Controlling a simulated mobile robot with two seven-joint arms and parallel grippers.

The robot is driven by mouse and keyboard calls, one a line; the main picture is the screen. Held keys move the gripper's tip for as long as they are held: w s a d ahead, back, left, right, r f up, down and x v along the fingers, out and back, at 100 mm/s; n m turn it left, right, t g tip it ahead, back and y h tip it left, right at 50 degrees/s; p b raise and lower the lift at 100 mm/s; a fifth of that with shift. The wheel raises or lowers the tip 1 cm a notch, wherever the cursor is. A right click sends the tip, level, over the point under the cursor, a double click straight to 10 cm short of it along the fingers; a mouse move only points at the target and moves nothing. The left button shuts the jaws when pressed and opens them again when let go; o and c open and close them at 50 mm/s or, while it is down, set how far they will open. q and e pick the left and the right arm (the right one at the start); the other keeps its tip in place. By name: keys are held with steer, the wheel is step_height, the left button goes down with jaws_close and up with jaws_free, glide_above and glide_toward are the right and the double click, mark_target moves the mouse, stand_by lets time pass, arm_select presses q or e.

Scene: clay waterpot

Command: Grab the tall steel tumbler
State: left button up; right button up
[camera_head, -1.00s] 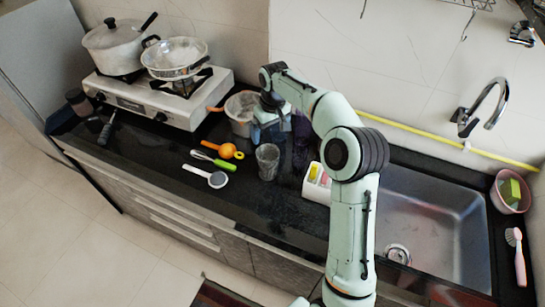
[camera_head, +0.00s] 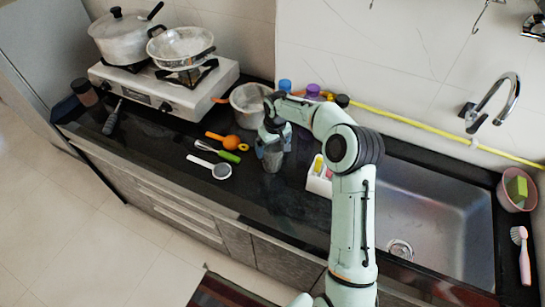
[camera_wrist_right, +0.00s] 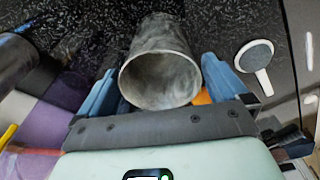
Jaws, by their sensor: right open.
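The tall steel tumbler (camera_head: 272,161) stands upright on the black counter in the head view, its upper part hidden by my right gripper (camera_head: 273,140). In the right wrist view the tumbler (camera_wrist_right: 160,78) shows its round open mouth and grey wall between the two blue fingers of the right gripper (camera_wrist_right: 160,66). One finger is on each side of it. The jaws are open, and I cannot tell whether either finger touches the wall. My left gripper is not in view.
A grey pot (camera_head: 248,103) stands just behind the tumbler. An orange utensil (camera_head: 224,140), a green-handled whisk (camera_head: 218,151) and a white strainer (camera_head: 212,166) lie left. A white caddy (camera_head: 319,181) is right, before the sink (camera_head: 435,215). The counter front is clear.

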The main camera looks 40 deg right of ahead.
steer(key=shift+w+f, duration=0.15)
steer(key=shift+f, duration=0.45)
steer(key=c, duration=1.2)
